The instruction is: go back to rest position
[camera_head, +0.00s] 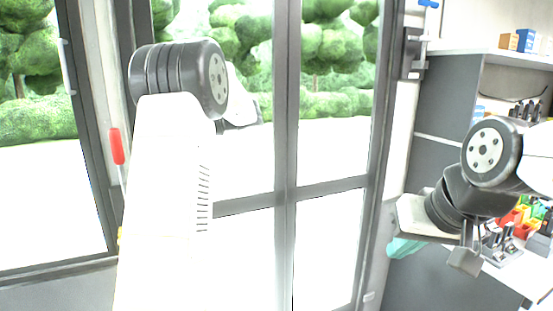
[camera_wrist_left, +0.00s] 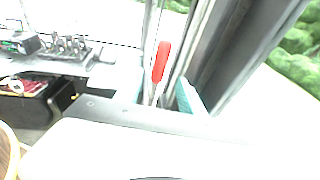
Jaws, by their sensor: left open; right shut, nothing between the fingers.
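My right gripper (camera_head: 405,247) hangs at the right of the head view, in front of the grey cabinet side and the door frame. Its teal fingers are together with nothing between them. My left arm rises large at the left of the head view, and its gripper cannot be made out there. In the left wrist view my left gripper (camera_wrist_left: 161,93) shows two teal fingers spread apart at the picture's middle. Nothing is held between them. A red handle (camera_wrist_left: 161,62) stands beyond them; it also shows in the head view (camera_head: 117,146), left of my arm.
Glass doors with a dark frame (camera_head: 286,150) stand ahead. A grey cabinet (camera_head: 440,100) is at the right, with small boxes (camera_head: 525,40) on top and black devices (camera_head: 500,246) on a lower counter. The left wrist view shows a counter with several metal levers (camera_wrist_left: 70,45).

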